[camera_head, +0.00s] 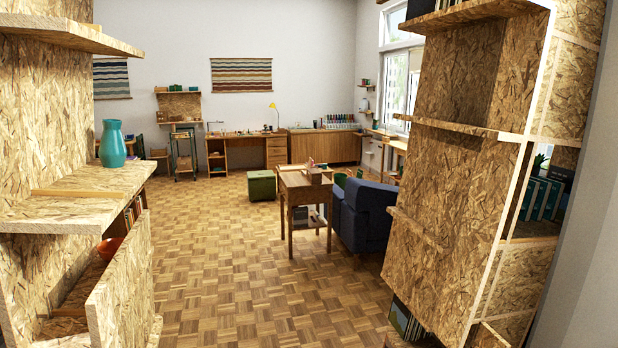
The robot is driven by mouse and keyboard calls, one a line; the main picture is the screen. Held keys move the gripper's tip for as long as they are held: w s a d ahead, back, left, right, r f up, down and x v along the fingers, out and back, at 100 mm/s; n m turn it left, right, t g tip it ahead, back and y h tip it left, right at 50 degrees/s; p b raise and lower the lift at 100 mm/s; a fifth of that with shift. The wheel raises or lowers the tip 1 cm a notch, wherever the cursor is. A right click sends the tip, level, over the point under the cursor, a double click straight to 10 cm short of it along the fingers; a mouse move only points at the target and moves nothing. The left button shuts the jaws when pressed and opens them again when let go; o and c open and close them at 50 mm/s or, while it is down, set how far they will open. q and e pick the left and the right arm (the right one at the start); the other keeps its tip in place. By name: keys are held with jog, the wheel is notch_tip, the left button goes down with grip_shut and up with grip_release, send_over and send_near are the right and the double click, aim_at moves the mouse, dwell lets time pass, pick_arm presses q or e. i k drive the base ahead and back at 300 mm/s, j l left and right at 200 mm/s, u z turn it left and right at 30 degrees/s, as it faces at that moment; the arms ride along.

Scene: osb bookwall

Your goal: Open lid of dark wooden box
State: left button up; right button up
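I cannot make out a dark wooden box or its lid in this view. Some small items (312,168) stand on the small wooden table (296,185) in the middle of the room, too small to tell apart. More small things on the far desk (240,137) are also too small to identify. Neither of my grippers is in view.
OSB shelving stands close on the left (50,135) and right (450,160), with a teal vase (112,146) on a left shelf. A blue armchair (365,214) and a green stool (262,186) flank the small table. The parquet floor (225,260) between is clear.

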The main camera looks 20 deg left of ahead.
aim_at(313, 174)
jog(key=u, duration=0.35)
jog(key=i+l+u, duration=0.15)
jog(key=i+u, duration=0.25)
jog(key=i, duration=0.75)
jog(key=i+l+u, duration=0.1)
jog(key=i+u, duration=0.25)
jog(key=i, duration=1.5)
jog(key=i+z, duration=0.15)
jog(key=i, duration=0.45)
jog(key=i+j+z, duration=0.15)
jog(key=i, duration=0.5)
jog(key=i+j+z, duration=0.15)
jog(key=i, duration=0.45)
jog(key=i+z, duration=0.4)
jog(key=i, duration=1.3)
jog(key=i+j+z, duration=0.1)
jog(key=z, duration=0.15)
jog(key=i, duration=0.55)
